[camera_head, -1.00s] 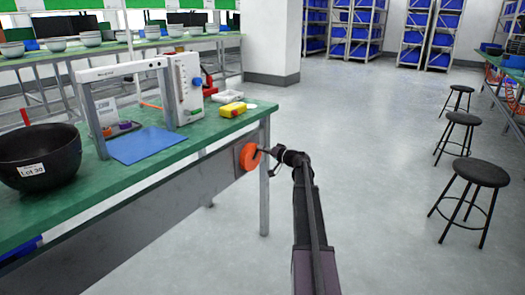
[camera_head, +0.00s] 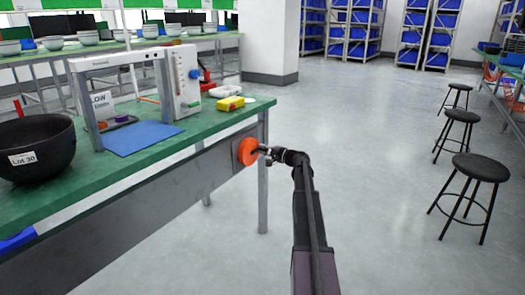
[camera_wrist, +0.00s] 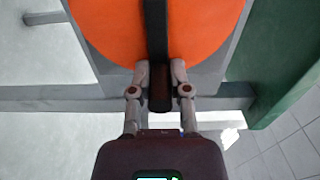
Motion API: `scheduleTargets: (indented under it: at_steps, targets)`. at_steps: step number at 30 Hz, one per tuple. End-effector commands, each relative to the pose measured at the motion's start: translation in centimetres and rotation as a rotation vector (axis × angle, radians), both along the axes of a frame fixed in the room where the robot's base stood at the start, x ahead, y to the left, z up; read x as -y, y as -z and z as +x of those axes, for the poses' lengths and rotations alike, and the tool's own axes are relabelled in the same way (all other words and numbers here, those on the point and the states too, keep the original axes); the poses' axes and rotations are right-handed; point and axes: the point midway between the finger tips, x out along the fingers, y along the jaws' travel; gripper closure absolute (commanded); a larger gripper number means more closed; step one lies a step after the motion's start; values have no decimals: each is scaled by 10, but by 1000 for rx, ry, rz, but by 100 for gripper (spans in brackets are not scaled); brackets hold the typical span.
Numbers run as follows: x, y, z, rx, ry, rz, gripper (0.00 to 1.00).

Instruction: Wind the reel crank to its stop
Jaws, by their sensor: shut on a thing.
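The orange reel (camera_head: 247,151) is mounted on the grey side panel under the green bench top. In the wrist view the orange disc (camera_wrist: 104,30) fills the top. A black crank arm (camera_wrist: 156,35) runs over the disc and ends in a black handle (camera_wrist: 160,98). My gripper (camera_wrist: 160,76) is shut on this handle, with one finger on each side of it. In the head view my gripper (camera_head: 267,153) meets the reel from the right, and the handle is too small to make out.
A bench leg (camera_head: 263,195) stands below the reel. Black stools (camera_head: 481,168) stand at the right, with open floor between.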

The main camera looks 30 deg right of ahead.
Motion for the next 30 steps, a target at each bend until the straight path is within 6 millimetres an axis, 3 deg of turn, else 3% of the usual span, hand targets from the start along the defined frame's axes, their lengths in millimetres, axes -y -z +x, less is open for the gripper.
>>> scheduleTargets:
  at_steps: [17, 18, 21, 30]
  targets:
    - [0, 2, 1, -19, -1, 43, 100]
    - [0, 2, 1, -19, -1, 42, 64]
    - [0, 2, 1, -19, -1, 42, 41]
    - [0, 2, 0, -18, 0, 42, 41]
